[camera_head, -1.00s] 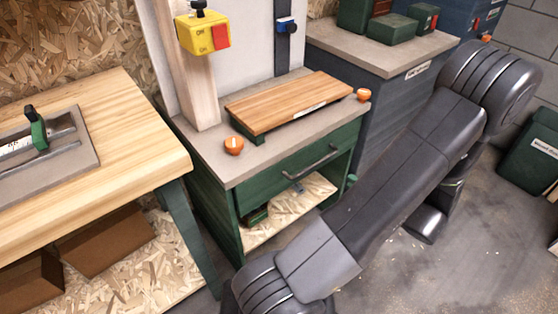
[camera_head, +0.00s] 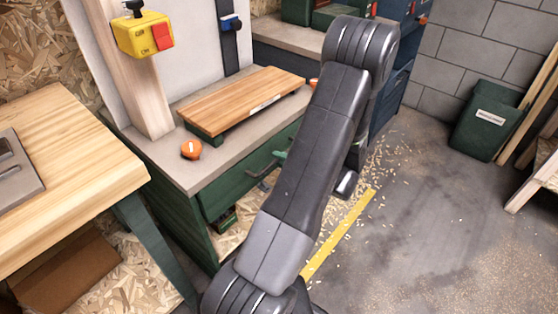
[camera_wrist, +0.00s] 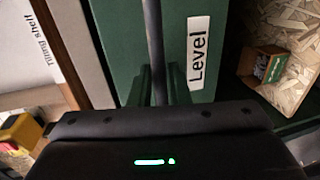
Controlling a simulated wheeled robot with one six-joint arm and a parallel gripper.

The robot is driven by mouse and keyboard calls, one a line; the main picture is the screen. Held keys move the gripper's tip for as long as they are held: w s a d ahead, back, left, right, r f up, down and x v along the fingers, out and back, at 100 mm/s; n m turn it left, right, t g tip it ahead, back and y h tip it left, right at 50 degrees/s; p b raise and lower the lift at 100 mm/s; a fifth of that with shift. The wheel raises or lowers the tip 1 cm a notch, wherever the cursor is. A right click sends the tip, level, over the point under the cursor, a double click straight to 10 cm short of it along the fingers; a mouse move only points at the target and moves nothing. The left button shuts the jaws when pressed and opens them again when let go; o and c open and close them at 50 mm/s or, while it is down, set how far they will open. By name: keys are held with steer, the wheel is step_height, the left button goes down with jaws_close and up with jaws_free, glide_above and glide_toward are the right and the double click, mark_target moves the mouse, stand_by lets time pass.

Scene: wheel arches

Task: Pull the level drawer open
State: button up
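The level drawer (camera_head: 232,190) is the green drawer front under the grey bench top in the head view, and it looks closed. Its bar handle (camera_head: 262,168) is partly hidden by my arm. In the wrist view the green drawer front (camera_wrist: 120,40) carries a white "Level" label (camera_wrist: 198,52), and the dark handle bar (camera_wrist: 154,35) runs up the middle. My gripper (camera_wrist: 159,88) has its green fingers on either side of the bar, with the bar between them. They look open. A green fingertip also shows by the handle in the head view. Contact with the bar cannot be told.
A wooden board (camera_head: 240,98) and an orange knob (camera_head: 191,149) are on the bench top. A yellow switch box (camera_head: 143,35) is on the post. A wooden workbench (camera_head: 70,170) stands at left. An open shelf is below the drawer.

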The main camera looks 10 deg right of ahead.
steer(key=shift+w+a, duration=0.3)
steer(key=shift+w, duration=0.05)
jaws_close()
steer(key=f+p+v, duration=0.2)
steer(key=p+v, duration=0.1)
steer(key=v, duration=0.8)
steer(key=f+p+v, duration=0.2)
steer(key=p+v, duration=0.2)
steer(key=v, duration=0.8)
steer(key=shift+s+d+f+p, duration=0.25)
steer(key=shift+s+f+p, duration=0.05)
steer(key=shift+s, duration=0.2)
jaws_free()
